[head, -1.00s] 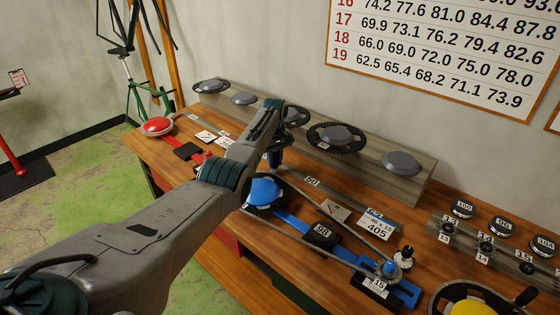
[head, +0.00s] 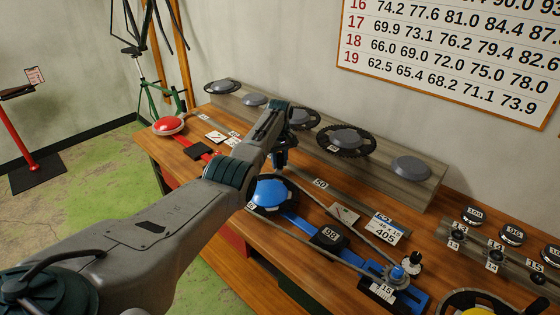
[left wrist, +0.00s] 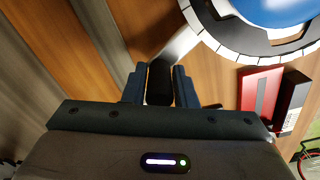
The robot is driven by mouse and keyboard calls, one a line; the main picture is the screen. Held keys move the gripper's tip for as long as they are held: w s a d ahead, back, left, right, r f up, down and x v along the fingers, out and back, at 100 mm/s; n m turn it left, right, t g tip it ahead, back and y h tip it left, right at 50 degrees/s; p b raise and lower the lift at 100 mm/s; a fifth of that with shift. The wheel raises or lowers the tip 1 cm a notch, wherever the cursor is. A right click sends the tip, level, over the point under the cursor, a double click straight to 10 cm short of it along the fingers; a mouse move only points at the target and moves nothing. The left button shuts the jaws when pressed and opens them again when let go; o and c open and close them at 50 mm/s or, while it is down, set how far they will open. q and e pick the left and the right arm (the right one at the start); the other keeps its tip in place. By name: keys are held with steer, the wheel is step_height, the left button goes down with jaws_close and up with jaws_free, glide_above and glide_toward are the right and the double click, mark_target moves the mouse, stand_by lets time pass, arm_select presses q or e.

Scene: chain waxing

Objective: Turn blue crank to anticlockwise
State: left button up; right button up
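The blue crank (head: 272,194) is a round blue disc at the left end of a blue bar on the workbench. A chain runs from it to a small blue-topped sprocket (head: 397,273) at the right end. My left gripper (head: 279,160) is above the disc's far edge in the head view. In the left wrist view, a black crank handle (left wrist: 160,82) stands between its two fingers, which close against it from both sides. A grey crank arm (left wrist: 180,44) leads from the handle to the white-ringed blue disc (left wrist: 275,10). My right gripper is out of view.
A black block marked 98 (head: 328,237) sits on the bar. A grey rail with sprockets (head: 345,139) runs along the wall behind. A red round disc (head: 168,125) is at the bench's left, and a yellow one (head: 478,311) at the lower right.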

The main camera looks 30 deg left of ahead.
arm_select(q)
steer(key=shift+o, duration=1.4)
step_height(320, 180, up, 11)
steer(key=b, duration=0.2)
steer(key=shift+a+f+b, duration=0.1)
steer(key=shift+b, duration=0.25)
steer(key=shift+f, duration=0.1)
